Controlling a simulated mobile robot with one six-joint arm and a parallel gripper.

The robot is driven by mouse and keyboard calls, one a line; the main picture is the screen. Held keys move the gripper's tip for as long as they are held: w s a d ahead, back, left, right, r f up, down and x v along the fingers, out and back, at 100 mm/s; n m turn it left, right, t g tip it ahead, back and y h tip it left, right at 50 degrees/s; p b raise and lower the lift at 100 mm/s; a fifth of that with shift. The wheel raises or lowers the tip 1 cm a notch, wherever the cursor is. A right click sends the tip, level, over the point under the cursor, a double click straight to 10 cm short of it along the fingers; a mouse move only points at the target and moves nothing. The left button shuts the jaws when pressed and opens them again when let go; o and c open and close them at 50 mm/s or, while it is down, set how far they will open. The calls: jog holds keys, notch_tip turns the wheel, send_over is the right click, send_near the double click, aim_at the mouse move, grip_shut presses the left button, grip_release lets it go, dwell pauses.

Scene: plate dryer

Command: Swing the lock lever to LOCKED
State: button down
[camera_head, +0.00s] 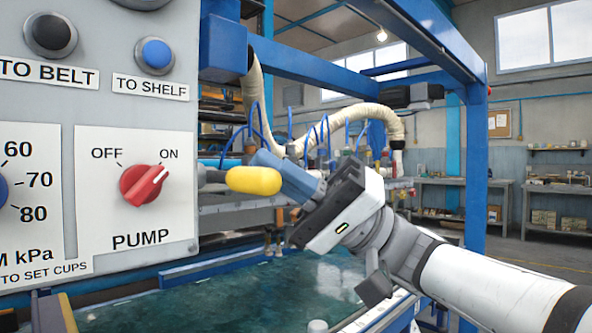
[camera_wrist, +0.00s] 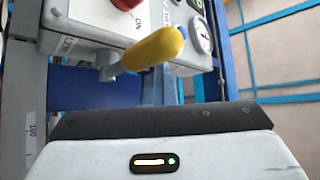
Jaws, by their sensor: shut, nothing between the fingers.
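The lock lever shows as a rounded yellow grip (camera_head: 254,181) on a short grey shaft at the right edge of the control panel. In the wrist view the yellow grip (camera_wrist: 150,50) crosses the upper middle, with its grey shaft running down-left. My gripper (camera_head: 266,164) is shut and empty. Its blue-grey fingers lie right beside the yellow grip and are partly covered by it. I cannot tell whether they touch. No LOCKED marking is readable.
The grey control panel (camera_head: 100,118) fills the left, with a red pump knob (camera_head: 145,186) pointing to ON, and black (camera_head: 50,33) and blue (camera_head: 154,53) buttons. A blue frame post (camera_head: 476,160) stands at right. A ribbed hose (camera_head: 345,116) hangs behind. A dark green surface (camera_head: 240,290) lies below.

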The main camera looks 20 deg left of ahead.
jog(key=shift+w+a+f, duration=0.1)
jog(key=shift+f, duration=0.4)
notch_tip(320, 180, up, 4)
jog(key=w+p, duration=0.1)
jog(key=p, duration=0.2)
jog(key=w+d+f, duration=0.3)
jog(key=w+f, duration=0.3)
jog(key=shift+w+d+f+p, duration=0.3)
jog(key=shift+w+f, duration=0.05)
jog(key=shift+w, duration=0.05)
jog(key=s+d+f+m+t+h+p, duration=0.4)
jog(key=d+f+m+t+h+p, duration=0.65)
jog(key=p, duration=0.75)
jog(key=s+d+m+t+h+p, duration=0.1)
jog(key=d+t+h+p, duration=0.1)
jog(key=d+h+p, duration=0.3)
jog(key=s+d+f+m+t+h+p, duration=0.1)
jog(key=d+h+p, duration=0.4)
jog(key=d, duration=0.7)
jog(key=shift+s+d+f+m+t, duration=0.25)
jog(key=shift+s+d+m+t, duration=0.15)
jog(key=shift+m+t, duration=0.5)
